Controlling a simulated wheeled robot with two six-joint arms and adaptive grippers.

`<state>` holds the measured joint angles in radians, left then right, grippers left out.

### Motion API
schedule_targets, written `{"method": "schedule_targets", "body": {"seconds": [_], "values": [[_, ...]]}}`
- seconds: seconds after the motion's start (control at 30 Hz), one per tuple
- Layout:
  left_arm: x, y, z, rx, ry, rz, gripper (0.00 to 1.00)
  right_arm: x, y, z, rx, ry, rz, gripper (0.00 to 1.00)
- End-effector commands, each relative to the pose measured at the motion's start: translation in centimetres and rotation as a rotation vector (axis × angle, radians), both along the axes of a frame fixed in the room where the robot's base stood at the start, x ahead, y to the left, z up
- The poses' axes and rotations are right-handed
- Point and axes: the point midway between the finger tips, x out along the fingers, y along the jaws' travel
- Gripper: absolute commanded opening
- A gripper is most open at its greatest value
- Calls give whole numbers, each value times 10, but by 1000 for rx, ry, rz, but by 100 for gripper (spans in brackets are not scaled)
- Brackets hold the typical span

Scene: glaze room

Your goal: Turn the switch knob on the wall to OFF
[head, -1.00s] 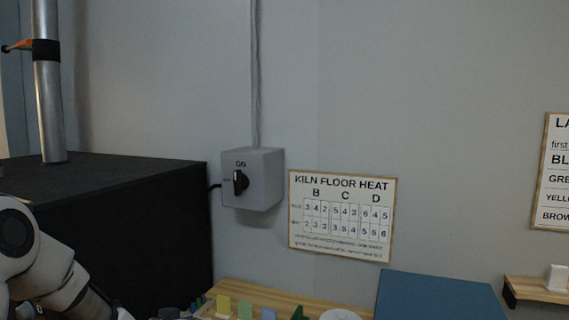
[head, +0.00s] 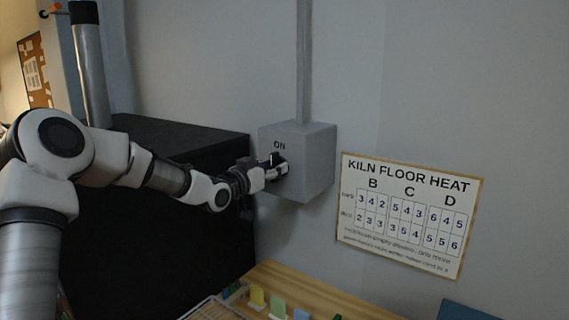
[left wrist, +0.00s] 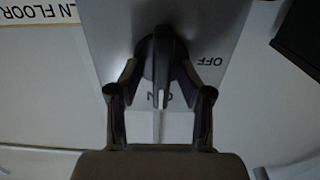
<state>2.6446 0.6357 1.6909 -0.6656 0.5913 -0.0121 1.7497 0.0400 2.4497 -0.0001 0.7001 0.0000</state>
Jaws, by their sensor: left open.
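The grey switch box (head: 312,165) is fixed to the wall under a conduit, with "ON" printed above its black knob (head: 275,157). In the left wrist view the knob (left wrist: 162,62) has its white pointer mark at the upside-down "ON" label; an upside-down "OFF" label (left wrist: 210,62) is off to the right. My left gripper (head: 280,170) is at the front of the box and partly hides the knob. In the left wrist view my left gripper (left wrist: 160,75) is open, with one finger on each side of the knob; I cannot tell whether they touch it. My right gripper is not in view.
A large black block (head: 160,225) stands left of the box, below my left arm. A framed "KILN FLOOR HEAT" sign (head: 408,215) hangs right of the box. A wooden surface (head: 330,300) with small coloured pieces and a wire rack (head: 213,308) are below.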

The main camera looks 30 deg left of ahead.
Motion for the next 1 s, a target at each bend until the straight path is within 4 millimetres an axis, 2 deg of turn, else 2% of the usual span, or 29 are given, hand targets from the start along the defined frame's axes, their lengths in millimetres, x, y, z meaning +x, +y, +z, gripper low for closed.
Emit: {"method": "schedule_targets", "body": {"seconds": [0.17,0.3,0.67,1.0], "values": [[0,0,1,0,-1,0,43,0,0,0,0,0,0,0],[0,0,0,0,-1,0,0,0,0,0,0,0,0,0],[0,0,0,-9,2,0,0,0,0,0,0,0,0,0],[1,1,-1,-140,13,0,0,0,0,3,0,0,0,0]]}}
